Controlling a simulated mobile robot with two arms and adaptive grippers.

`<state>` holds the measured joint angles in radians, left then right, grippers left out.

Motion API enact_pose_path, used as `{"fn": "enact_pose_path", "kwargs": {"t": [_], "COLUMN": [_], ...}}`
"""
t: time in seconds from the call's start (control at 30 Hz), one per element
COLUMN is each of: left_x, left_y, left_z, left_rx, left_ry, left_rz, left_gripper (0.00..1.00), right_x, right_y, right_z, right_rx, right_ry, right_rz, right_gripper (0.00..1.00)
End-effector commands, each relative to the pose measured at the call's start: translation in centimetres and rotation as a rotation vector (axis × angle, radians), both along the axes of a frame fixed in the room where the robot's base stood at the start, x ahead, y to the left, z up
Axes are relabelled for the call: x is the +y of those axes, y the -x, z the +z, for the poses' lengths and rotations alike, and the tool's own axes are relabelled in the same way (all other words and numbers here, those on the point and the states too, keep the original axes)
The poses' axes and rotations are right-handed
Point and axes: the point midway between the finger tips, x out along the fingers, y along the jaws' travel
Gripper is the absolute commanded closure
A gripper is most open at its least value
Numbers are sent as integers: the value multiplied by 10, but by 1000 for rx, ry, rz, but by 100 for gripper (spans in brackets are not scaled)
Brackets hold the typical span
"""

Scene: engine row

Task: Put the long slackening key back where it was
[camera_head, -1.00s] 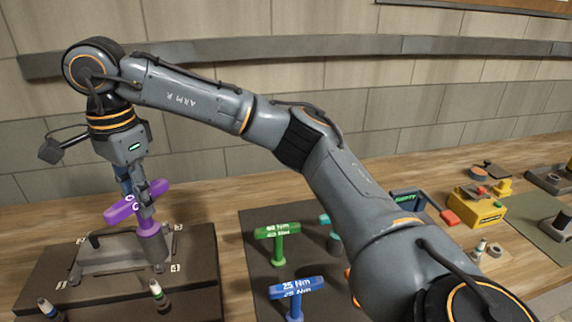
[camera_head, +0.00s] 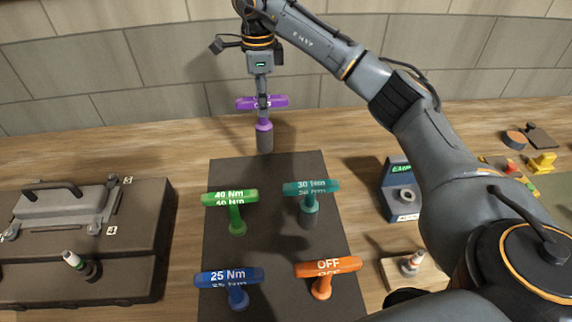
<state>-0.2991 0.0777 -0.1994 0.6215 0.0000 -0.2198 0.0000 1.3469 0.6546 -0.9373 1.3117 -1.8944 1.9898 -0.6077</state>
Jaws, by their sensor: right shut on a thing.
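My right gripper (camera_head: 263,97) is shut on the handle of a purple T-handled key (camera_head: 280,101), seen at the top centre. The key hangs upright, its grey socket (camera_head: 265,138) pointing down near the back edge of the dark mat (camera_head: 266,240). The fingers hide most of the key's label. Whether the socket touches anything below is not clear. My left gripper is not in view.
On the mat stand a green 40 Nm key (camera_head: 230,198), a teal 30 Nm key (camera_head: 310,187), a blue 25 Nm key (camera_head: 230,276) and an orange OFF key (camera_head: 327,267).

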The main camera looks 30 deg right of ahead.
Motion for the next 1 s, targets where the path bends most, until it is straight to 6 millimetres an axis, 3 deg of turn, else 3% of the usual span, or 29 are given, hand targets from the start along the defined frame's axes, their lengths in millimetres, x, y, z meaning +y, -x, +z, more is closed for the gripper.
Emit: {"fn": "enact_pose_path", "kwargs": {"t": [0.4,0.83,1.0], "left_x": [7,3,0], "left_y": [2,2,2], "left_z": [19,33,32], "left_rx": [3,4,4], "left_ry": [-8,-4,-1], "left_rz": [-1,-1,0], "left_gripper": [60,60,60], "right_x": [-2,-1,-2], "right_y": [0,0,-1], "right_z": [-56,-98,-101], "right_rx": [1,1,-2], "right_ry": [0,0,0], "right_rz": [-13,-12,-12], "right_gripper": [100,100,100]}}
